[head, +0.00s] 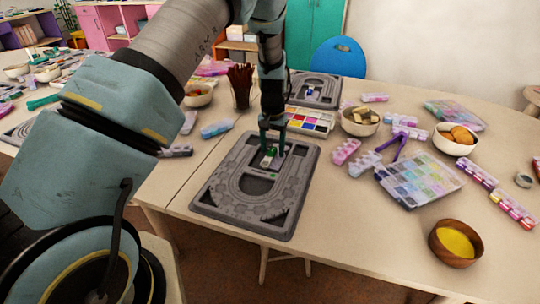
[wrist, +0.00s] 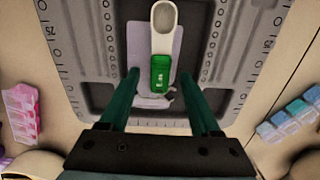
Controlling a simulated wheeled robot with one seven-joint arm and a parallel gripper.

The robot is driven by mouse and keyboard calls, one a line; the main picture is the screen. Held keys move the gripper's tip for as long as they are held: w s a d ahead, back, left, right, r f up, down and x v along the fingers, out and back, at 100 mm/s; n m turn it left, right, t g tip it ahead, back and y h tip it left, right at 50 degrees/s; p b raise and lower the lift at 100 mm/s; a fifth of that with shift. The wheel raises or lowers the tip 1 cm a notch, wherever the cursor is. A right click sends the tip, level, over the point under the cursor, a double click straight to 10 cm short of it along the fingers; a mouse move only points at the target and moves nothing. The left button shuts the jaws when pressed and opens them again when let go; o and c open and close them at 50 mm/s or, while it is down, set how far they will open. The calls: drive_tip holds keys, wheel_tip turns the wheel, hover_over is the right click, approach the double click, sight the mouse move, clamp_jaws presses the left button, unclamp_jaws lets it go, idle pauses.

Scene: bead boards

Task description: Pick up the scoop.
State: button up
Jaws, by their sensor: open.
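The scoop (wrist: 162,45) has a pale rounded bowl and a green handle with small white markings. It lies on a light grey-lavender piece (wrist: 140,45) on the grey bead board (head: 222,190). My gripper (wrist: 158,75) is over the board, its two dark green fingers apart, one on each side of the handle in the wrist view. Nothing is held. In the head view my gripper (head: 272,153) points down at the board's upper middle, and its fingers partly hide the scoop. I cannot tell the exact height of the fingertips above the board.
A cup of brown sticks (head: 241,87) and a paint palette (head: 311,121) stand behind the board. To the right are a bead box (head: 419,180), purple pliers (head: 391,150), pill-box strips and a bowl of yellow beads (head: 455,243).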

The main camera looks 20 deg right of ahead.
drive_tip(key=shift+c, duration=0.4)
clamp_jaws()
